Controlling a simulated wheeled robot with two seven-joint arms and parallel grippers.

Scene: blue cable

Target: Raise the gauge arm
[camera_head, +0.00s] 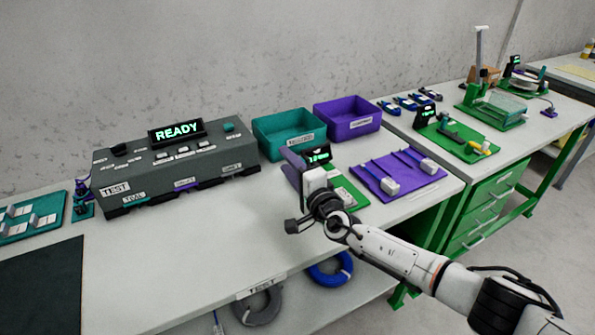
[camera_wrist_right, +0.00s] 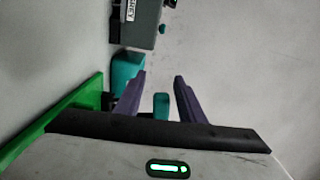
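The gauge stands at the middle of the bench in the head view, with a small lit display (camera_head: 318,155) and a green base (camera_head: 350,193). My right gripper (camera_head: 294,163) is over the gauge and hides much of it, including most of its arm. In the right wrist view the two purple fingers of this gripper (camera_wrist_right: 160,88) are apart. A small teal piece (camera_wrist_right: 161,107) shows between them, with gaps on both sides; I cannot tell whether it is the gauge arm. My left gripper is not in view.
A grey test box (camera_head: 180,165) with a READY display stands left of the gripper. A teal bin (camera_head: 290,147) and a purple bin (camera_head: 348,128) stand behind. A purple plate (camera_head: 425,180) with white connectors lies right.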

